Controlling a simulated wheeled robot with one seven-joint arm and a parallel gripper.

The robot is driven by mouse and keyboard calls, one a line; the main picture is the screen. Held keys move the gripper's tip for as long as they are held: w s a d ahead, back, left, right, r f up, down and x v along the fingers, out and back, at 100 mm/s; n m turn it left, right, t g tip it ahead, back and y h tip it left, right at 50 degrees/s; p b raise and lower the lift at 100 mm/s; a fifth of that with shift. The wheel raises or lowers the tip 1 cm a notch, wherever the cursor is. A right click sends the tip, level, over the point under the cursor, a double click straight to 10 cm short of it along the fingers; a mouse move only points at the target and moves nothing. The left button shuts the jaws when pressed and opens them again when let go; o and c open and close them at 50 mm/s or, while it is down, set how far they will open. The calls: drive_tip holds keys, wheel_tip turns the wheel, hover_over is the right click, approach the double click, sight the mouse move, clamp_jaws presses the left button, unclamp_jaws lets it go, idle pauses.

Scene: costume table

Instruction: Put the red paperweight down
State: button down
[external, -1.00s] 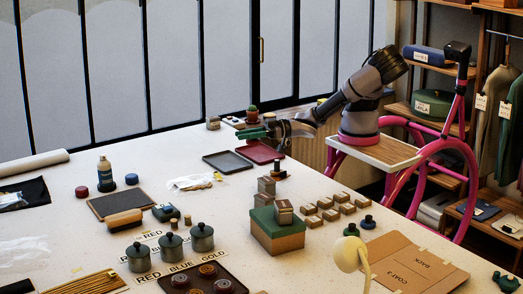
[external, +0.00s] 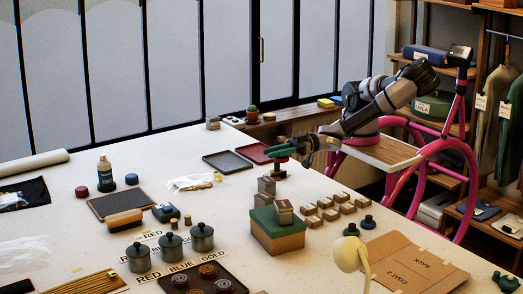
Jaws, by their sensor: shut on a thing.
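A small dark red piece, apparently the red paperweight (external: 281,159), shows at the underside of the fingers. It is mostly hidden by them. Just below it stands a small dark-based object (external: 279,174) on the table; I cannot tell whether the two touch. The red tray (external: 251,152) lies just left of and behind my gripper, partly covered by it.
A dark tray (external: 227,161) lies left of the red one. A green-topped box (external: 277,231) and small metal blocks (external: 266,187) stand nearer. Several small tan boxes (external: 330,214) sit to the right.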

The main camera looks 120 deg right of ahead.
drive_tip(key=s+a+f+n+y, duration=0.15)
drive_tip(key=s+a, duration=0.25)
drive_tip(key=a, duration=0.5)
drive_tip(key=s+a+f+n+y, duration=0.1)
drive_tip(key=s+a+n+y, duration=0.2)
drive_tip(key=a, duration=0.6)
drive_tip(key=n+g+y, duration=0.1)
drive_tip(key=y, duration=0.3)
hover_over(382, 223)
wheel_tip(382, 223, down, 4)
drive_tip(key=shift+f, duration=0.1)
wheel_tip(382, 223, down, 10)
drive_tip(key=shift+r, duration=0.25)
drive_tip(key=shift+f, duration=0.15)
drive_tip(key=c, duration=0.6)
unclamp_jaws()
drive_tip(key=shift+c, duration=0.2)
drive_tip(key=shift+g, duration=0.3)
